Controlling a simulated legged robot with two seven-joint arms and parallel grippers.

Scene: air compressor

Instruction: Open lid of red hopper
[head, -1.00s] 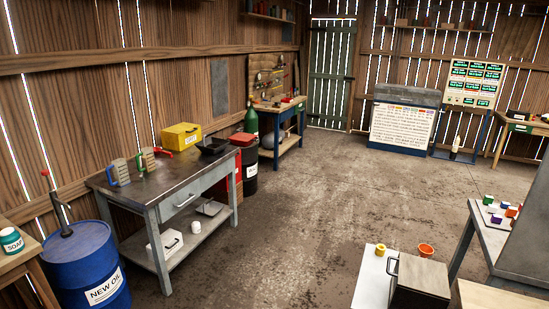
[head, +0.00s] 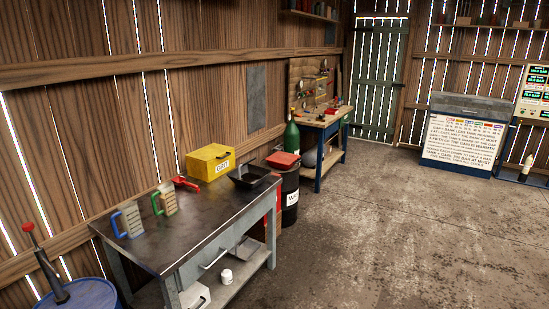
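A red flat top (head: 283,159), which looks like the lid of the red hopper, shows just past the far end of the metal workbench (head: 215,222). It looks shut. Part of a red body (head: 272,213) shows below it, mostly hidden behind the workbench. A dark drum with a white label (head: 291,196) stands right beside it, and I cannot tell exactly where the red top meets the drum. Neither of my grippers is in view.
The workbench carries a yellow box (head: 211,163), a black tray (head: 252,176), a red scoop (head: 186,182) and two handled jugs. A green bottle (head: 291,134) stands behind the red top. A blue drum (head: 82,294) is at lower left. Open floor (head: 390,235) lies on the right.

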